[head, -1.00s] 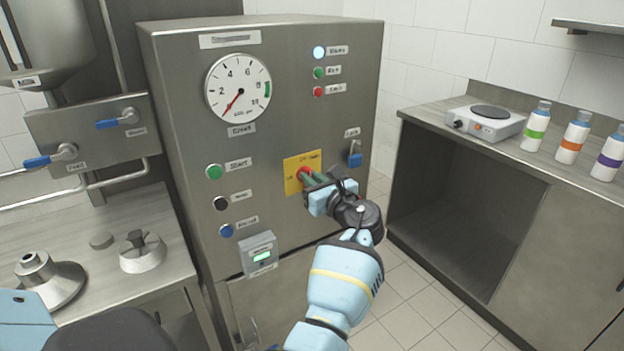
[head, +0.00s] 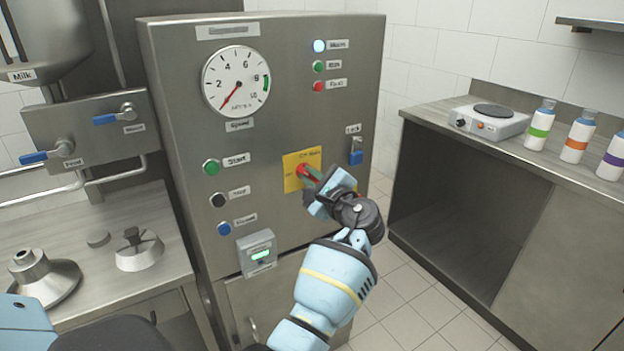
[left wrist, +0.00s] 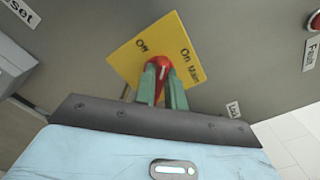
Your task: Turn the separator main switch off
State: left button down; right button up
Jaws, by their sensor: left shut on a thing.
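The separator main switch is a red knob (head: 305,170) on a yellow plate (head: 290,182) on the steel cabinet's front. In the left wrist view the knob (left wrist: 159,65) sits between the two green fingertips of my left gripper (left wrist: 160,85), which is shut on it. The plate (left wrist: 190,38) reads "Off" at its left and "On", "Main" at its right. A pale mark on the knob points roughly between these words. In the head view my left gripper (head: 316,181) reaches the switch from the lower right and partly hides it. My right gripper is not in view.
The Main lamp (head: 319,46) glows bluish white. A blue padlock (head: 356,157) hangs right of the switch. Start (head: 211,167), stop (head: 218,200) and reset (head: 224,228) buttons are to the left. A small display box (head: 257,252) juts out below.

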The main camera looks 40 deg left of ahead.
pick_arm(q)
jog(key=n, duration=0.1)
jog(key=n+b, duration=0.1)
jog(key=n, duration=0.1)
jog(key=shift+f+n, duration=0.2)
jog(key=shift+n, duration=0.1)
jog(key=shift+n+b, duration=1.45)
jog(key=shift+n, duration=1.35)
jog(key=c, duration=1.5)
grip_release()
jog(key=shift+o, duration=0.2)
